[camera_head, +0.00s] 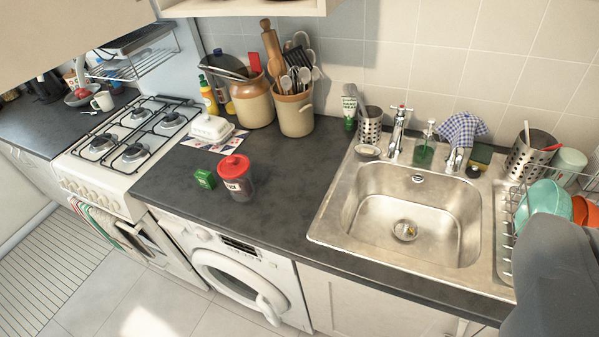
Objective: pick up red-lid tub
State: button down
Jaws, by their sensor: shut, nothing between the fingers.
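The red-lid tub (236,178) stands upright on the dark worktop above the washer, a little left of the middle of the picture. It has a round red lid with a knob and a dark see-through body with a pale label. A small green box (204,179) stands close to its left. The tub's front and top are in clear view. A smooth grey part, which looks like my own arm, fills the lower right corner. My gripper's fingers do not show, and nothing of mine is near the tub.
A white butter dish (212,128) and utensil crocks (294,112) stand behind the tub. The stove (130,140) is left and the steel sink (415,215) right. The worktop (285,195) between tub and sink is clear. The washer (240,275) sits below.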

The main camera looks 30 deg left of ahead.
aim_at(242, 189)
jog(key=z, duration=1.35)
jog(key=k, duration=0.95)
jog(key=u, duration=1.95)
jog(key=i, duration=1)
